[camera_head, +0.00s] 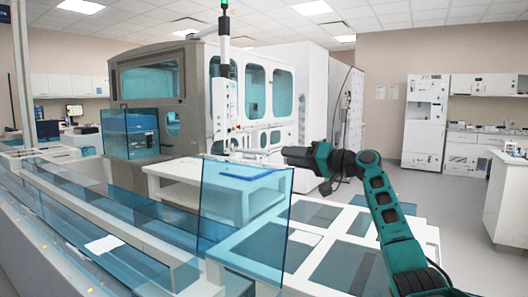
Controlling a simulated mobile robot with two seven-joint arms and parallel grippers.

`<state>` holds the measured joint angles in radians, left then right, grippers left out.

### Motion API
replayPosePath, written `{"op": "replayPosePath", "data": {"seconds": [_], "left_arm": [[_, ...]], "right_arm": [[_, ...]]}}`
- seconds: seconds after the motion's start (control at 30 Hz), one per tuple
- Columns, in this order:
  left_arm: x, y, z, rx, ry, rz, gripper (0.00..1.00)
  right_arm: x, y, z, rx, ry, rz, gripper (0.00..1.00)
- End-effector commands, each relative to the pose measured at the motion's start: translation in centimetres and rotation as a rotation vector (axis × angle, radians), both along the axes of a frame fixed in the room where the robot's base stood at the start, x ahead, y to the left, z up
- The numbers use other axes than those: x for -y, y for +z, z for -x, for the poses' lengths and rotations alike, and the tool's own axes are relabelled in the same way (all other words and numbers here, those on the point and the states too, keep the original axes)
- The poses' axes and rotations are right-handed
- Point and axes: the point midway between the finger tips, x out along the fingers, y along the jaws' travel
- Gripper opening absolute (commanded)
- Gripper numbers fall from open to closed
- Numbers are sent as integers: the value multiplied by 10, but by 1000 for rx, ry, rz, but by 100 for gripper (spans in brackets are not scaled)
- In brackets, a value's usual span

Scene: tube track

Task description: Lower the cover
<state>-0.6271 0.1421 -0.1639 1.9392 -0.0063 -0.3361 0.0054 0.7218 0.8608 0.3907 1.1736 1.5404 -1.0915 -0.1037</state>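The cover (240,222) is a clear blue panel in the middle of the camera_head view. It stands up steeply at the right end of a long glazed track (120,220). My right gripper (286,155), dark and small, is level with the cover's top right corner, just above and beside it. A gap seems to show between them, but I cannot be sure that they are apart. The gripper's fingers point left and are too small to tell whether they are open. My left gripper is not in view.
White frames with tinted panels (348,268) lie below my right arm. A white table (175,170) stands behind the cover. A large grey and white machine (150,85) fills the back. Another blue clear panel (130,133) stands by it. The floor (455,215) at right is clear.

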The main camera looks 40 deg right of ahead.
Motion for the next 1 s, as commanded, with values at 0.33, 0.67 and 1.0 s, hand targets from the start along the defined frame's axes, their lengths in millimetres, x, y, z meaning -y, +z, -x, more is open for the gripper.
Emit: {"op": "replayPosePath", "data": {"seconds": [0.33, 0.67, 1.0], "left_arm": [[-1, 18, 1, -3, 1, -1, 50], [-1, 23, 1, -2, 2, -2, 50], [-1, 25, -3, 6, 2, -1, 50]], "right_arm": [[-20, 3, -66, 0, 3, -3, 38], [-26, 1, -89, 0, 1, -1, 38], [-26, 0, -90, -2, 0, -1, 34]]}}
